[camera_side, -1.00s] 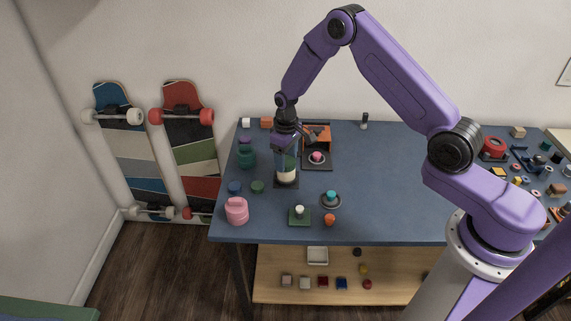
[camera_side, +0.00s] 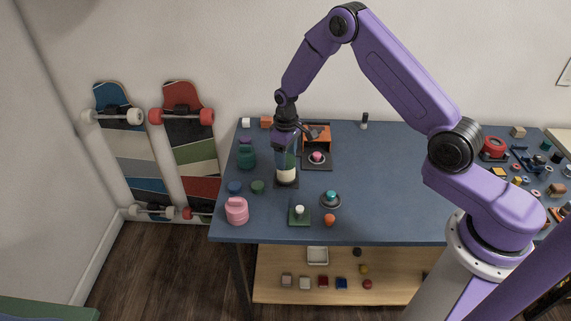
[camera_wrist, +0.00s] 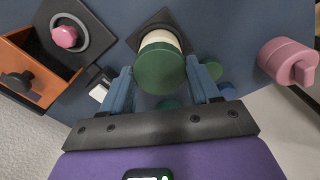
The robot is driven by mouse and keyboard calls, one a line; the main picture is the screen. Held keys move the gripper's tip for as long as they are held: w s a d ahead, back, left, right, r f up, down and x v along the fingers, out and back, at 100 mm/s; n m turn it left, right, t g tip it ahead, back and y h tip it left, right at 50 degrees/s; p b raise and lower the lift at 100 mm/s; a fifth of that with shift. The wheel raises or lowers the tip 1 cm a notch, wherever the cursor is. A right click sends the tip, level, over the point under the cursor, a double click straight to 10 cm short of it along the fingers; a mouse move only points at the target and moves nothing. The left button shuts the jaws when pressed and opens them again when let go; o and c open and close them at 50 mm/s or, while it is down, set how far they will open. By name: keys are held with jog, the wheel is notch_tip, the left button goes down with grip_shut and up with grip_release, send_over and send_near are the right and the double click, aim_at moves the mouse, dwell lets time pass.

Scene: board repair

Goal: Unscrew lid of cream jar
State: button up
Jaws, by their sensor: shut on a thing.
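The cream jar (camera_side: 286,175) stands upright on a dark square base on the blue table, at the left half in the side view. Its cream body (camera_wrist: 160,40) shows in the wrist view behind its round green lid (camera_wrist: 159,70). My gripper (camera_side: 286,157) points straight down over the jar. In the wrist view its two blue fingers (camera_wrist: 162,84) stand on either side of the green lid and are shut on it. In the side view the fingers partly hide the lid. I cannot tell whether the lid is loose from the jar.
A pink jar (camera_side: 237,211) stands at the front left. Green and blue round pieces lie left of the jar. An orange drawer box (camera_side: 317,135) and a pink knob (camera_side: 317,157) are just right. A green base with a white knob (camera_side: 299,213) sits in front.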

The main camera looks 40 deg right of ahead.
jog(key=shift+r, duration=2.15)
jog(key=s+d+f+m, duration=0.2)
jog(key=s+d+m, duration=0.2)
jog(key=s+d, duration=0.3)
jog(key=m, duration=0.4)
send_near(340, 181)
jog(key=shift+d+f, duration=0.1)
jog(key=shift+f, duration=3)
jog(key=shift+f, duration=0.15)
jog(key=o, duration=0.9)
